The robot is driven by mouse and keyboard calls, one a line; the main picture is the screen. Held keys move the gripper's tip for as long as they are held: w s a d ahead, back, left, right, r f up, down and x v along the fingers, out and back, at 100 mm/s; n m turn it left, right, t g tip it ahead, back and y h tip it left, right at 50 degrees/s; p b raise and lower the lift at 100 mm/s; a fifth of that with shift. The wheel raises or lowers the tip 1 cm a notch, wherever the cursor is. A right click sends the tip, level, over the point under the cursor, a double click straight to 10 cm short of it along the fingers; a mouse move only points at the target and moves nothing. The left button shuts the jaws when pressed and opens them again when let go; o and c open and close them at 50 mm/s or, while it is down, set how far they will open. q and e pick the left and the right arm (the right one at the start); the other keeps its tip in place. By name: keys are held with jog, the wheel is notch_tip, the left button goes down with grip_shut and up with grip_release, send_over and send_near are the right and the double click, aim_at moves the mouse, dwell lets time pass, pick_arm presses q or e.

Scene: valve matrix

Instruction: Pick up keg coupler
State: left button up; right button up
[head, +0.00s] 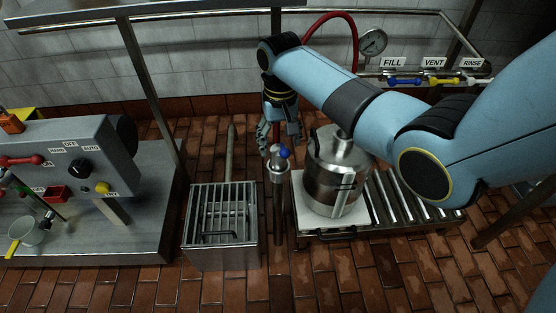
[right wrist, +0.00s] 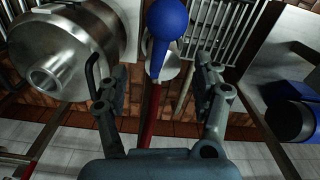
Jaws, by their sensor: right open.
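The keg coupler (head: 277,164) is a steel piece with a blue ball-ended handle, standing on top of a thin post left of the keg. In the right wrist view its blue ball (right wrist: 167,20) is at top centre, with a steel body (right wrist: 165,66) below it. My right gripper (head: 279,143) is open and empty, just above and behind the coupler. In the right wrist view its two fingers (right wrist: 160,78) stand on either side of the coupler, apart from it. Part of the coupler is hidden by its own handle. My left gripper is not in view.
A steel keg (head: 335,185) stands on a roller conveyor (head: 410,208) close to the right of the post. A slatted metal box (head: 220,250) is to the left. A red hose (head: 330,17) arches behind my right arm. FILL, VENT and RINSE valves (head: 428,80) line the wall.

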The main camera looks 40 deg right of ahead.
aim_at(278, 149)
notch_tip(278, 149, down, 5)
jog(key=shift+a+r+b, duration=0.15)
jog(key=shift+b, duration=0.9)
jog(key=shift+w+r, duration=0.1)
jog(key=shift+c, duration=0.4)
grip_shut()
